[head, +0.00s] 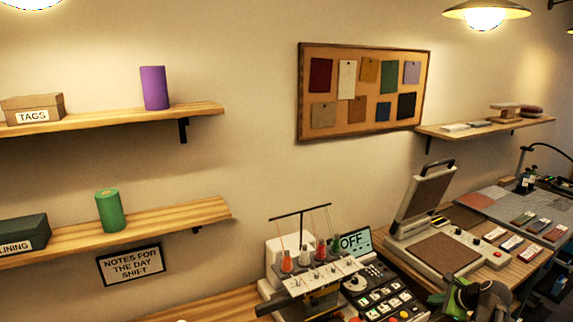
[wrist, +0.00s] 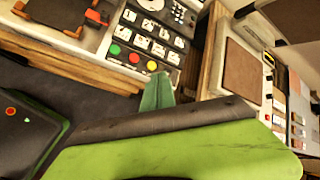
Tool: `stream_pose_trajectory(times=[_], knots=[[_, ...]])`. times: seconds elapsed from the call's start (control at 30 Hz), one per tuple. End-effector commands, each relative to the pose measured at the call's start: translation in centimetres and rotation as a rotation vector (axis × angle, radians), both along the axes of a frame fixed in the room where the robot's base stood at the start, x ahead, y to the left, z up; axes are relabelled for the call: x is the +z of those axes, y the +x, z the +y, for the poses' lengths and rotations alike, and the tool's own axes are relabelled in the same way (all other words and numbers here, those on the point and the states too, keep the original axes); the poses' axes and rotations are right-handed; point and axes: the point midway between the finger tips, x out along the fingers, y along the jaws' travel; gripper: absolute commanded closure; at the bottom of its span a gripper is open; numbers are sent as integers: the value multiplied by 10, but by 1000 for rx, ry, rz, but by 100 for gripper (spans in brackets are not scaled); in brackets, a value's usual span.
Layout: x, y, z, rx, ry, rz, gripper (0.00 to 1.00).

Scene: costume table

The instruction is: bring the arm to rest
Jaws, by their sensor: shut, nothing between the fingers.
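My gripper (wrist: 158,92) shows in the wrist view as greenish fingertips just past a dark edge and a large green body part of mine. The fingers are together and hold nothing. Behind them are a panel of buttons (wrist: 150,48) and a wooden table edge, with no clear contact. In the head view, a green and dark part of my arm shows at the bottom right, in front of the table. The fingertips cannot be made out there.
A threaded machine (head: 318,275) stands on the table beside the button panel (head: 385,295). A press with a raised lid (head: 425,195) stands right of it. Shelves (head: 110,117) and a pinboard (head: 364,90) are on the wall.

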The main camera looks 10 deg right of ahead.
Motion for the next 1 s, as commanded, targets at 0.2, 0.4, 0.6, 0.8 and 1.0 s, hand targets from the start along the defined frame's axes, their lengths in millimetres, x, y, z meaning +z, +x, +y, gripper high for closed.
stream_pose_trajectory(times=[0.2, 0.4, 0.6, 0.8, 1.0], knots=[[-25, 18, 47, 202, -97, 66, 100], [-56, 39, 124, 513, -233, 148, 100], [-108, 48, 257, 1088, -467, 260, 100], [-149, 23, 382, 1755, -720, 348, 100], [-160, 5, 428, 2078, -828, 379, 100]])
